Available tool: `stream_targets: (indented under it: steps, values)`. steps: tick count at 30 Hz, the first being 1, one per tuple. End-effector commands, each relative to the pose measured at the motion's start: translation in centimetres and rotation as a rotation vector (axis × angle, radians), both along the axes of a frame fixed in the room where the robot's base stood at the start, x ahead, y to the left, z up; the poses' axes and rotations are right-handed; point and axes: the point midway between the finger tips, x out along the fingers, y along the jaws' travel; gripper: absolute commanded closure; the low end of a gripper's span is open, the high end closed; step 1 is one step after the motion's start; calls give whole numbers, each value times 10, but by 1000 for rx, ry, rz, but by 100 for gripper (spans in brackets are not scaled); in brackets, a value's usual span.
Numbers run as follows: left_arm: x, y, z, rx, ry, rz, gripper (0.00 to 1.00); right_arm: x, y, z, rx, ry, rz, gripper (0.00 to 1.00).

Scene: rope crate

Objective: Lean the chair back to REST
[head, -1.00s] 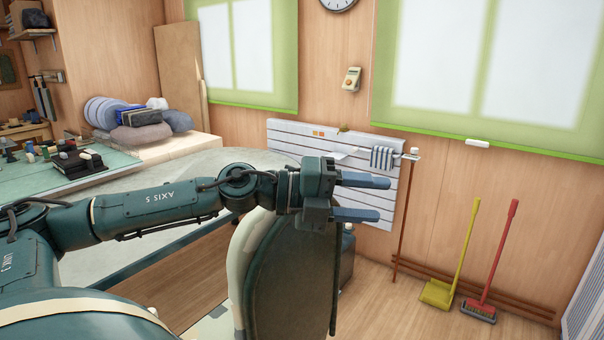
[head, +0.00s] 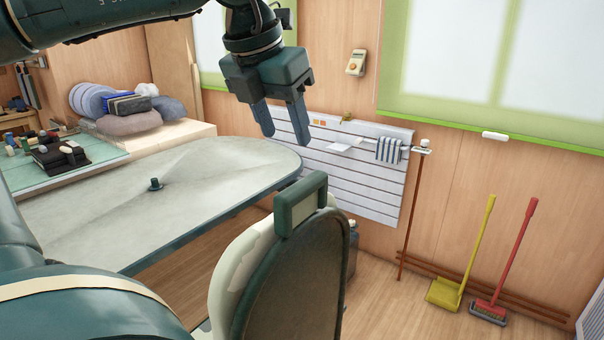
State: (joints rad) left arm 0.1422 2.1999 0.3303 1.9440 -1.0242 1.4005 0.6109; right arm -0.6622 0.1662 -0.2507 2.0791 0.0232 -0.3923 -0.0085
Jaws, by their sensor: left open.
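The chair (head: 300,285) stands at the bottom middle of the head view, its dark back panel facing me and a pale cushion (head: 232,275) on its left side. A dark green handle loop (head: 302,205) sits at the top of the chair back. My left gripper (head: 284,137) hangs above the table's right end, fingers pointing down, open and empty. In the picture it is above and a little left of the handle, apart from it. The chair's seat and lower part are hidden. My right gripper is not in view.
A grey table (head: 210,185) with a small dark knob (head: 155,184) lies left of the chair. Rolled and folded cloths (head: 130,108) sit behind it. A white slatted panel (head: 375,185) is on the wall. A yellow dustpan (head: 443,293) and red broom (head: 515,250) stand at the right, with clear floor before them.

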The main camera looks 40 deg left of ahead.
Motion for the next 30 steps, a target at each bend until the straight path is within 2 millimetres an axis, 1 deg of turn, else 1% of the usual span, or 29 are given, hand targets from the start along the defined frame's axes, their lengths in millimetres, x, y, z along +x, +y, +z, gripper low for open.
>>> stream_targets:
  steps: [4,7,11,18,21,25,30]
  values:
    - [1,1,-3,7,1,2,51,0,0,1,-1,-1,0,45]
    - [5,1,-14,4,3,1,51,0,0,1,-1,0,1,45]
    - [14,2,-37,3,6,1,51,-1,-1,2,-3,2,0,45]
    - [33,4,-84,2,6,0,51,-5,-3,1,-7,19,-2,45]
    - [39,4,-99,2,5,0,51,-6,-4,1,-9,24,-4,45]
    - [46,5,-113,3,2,1,51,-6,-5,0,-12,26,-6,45]
    - [49,5,-120,3,-1,0,51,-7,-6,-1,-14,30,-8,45]
